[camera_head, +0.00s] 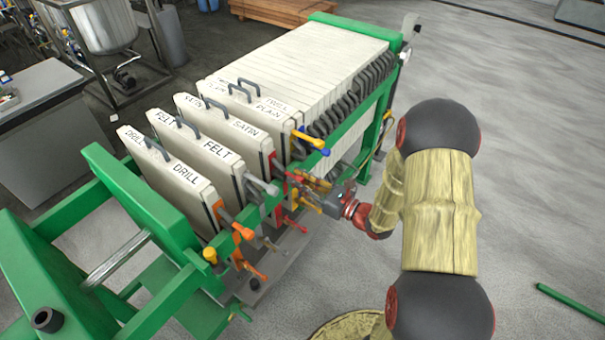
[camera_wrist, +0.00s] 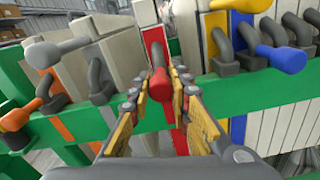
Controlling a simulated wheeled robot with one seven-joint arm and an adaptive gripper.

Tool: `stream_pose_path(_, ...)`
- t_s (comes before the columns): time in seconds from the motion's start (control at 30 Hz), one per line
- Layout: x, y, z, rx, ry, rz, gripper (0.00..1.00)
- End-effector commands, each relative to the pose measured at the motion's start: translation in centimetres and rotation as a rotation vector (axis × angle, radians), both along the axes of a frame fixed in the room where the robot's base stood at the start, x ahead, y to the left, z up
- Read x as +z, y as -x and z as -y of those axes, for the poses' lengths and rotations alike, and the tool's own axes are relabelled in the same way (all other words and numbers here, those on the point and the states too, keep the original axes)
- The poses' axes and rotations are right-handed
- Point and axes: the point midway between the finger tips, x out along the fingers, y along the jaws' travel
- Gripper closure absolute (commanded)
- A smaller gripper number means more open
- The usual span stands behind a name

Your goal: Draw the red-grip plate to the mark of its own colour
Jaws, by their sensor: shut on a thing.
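The plate lettered SATIN (camera_head: 235,127) hangs in the green filter press and has a red stripe on its edge. Its red grip (camera_wrist: 160,88) lies between the two yellow-padded fingers of my gripper (camera_wrist: 160,82), which is shut on it. In the head view my gripper (camera_head: 300,190) is at the near side rail, partly hiding the grip. A red mark (camera_wrist: 181,142) shows on the green rail just below and slightly right of the grip. The fingers hide part of it, and I cannot tell whether plate and mark line up.
The FELT plate (camera_head: 203,150) with a grey grip and the DRILL plate (camera_head: 170,175) with an orange grip stand to the left. A blue grip (camera_wrist: 280,58) is close on the right. A pale plate pack (camera_head: 320,65) fills the far end.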

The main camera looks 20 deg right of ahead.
Motion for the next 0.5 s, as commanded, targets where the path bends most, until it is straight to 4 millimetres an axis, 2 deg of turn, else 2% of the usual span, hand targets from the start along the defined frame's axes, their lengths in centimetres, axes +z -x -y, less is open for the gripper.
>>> stream_pose_path(0.2,0.16,-0.08,0.05,0.001,0.001,0.006,1.0)
stream_pose_path(0.23,0.16,-0.09,0.06,0.001,0.001,0.006,0.79)
stream_pose_path(0.5,0.19,-0.14,0.14,-0.001,0.002,0.005,0.64)
